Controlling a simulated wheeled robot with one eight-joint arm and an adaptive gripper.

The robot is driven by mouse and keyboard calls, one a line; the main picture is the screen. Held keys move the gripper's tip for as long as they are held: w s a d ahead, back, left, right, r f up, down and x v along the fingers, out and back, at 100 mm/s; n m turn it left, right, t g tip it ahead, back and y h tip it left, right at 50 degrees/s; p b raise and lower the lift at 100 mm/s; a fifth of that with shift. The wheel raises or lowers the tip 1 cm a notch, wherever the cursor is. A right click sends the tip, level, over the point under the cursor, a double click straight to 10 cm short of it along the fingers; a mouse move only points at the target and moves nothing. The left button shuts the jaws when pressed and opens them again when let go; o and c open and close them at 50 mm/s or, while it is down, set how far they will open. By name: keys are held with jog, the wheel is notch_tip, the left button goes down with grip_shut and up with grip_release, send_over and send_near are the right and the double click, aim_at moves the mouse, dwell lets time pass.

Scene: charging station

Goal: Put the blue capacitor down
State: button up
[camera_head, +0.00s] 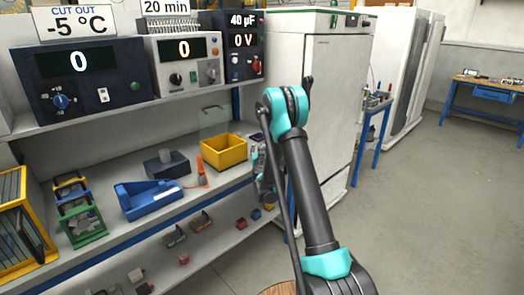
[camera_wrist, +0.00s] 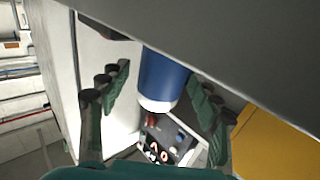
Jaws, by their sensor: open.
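The blue capacitor (camera_wrist: 163,78), a blue cylinder with a white end, shows in the wrist view between the two green fingers of my gripper (camera_wrist: 160,92). The fingers are spread, with visible gaps on either side of the capacitor. Its upper part is cut off by a grey surface across the top of the picture. I cannot tell what it rests on. In the head view my gripper (camera_head: 262,175) hangs at the front edge of the workbench, right of the yellow bin, partly hidden by my arm. I cannot make out the capacitor there.
A yellow bin (camera_head: 223,153) stands on the bench (camera_head: 115,225); its side also shows in the wrist view (camera_wrist: 270,145). A blue holder (camera_head: 148,200), a dark block (camera_head: 167,165) and an orange item (camera_head: 201,175) stand left. A white cabinet (camera_head: 330,110) is close on the right.

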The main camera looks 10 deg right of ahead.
jog(key=shift+c, duration=0.6)
jog(key=c, duration=1.3)
jog(key=shift+r, duration=0.15)
notch_tip(320, 180, up, 19)
jog(key=s+d+f+y, duration=0.1)
jog(key=s+f, duration=0.2)
jog(key=s+d+f+n+y, duration=0.1)
jog(key=s+f, duration=0.2)
jog(key=f, duration=0.1)
jog(key=s+d+f, duration=0.2)
jog(key=s+f, duration=0.1)
jog(key=shift+s+f+n+y, duration=0.15)
jog(key=shift+f+n+y, duration=0.15)
jog(key=shift+n+y, duration=0.1)
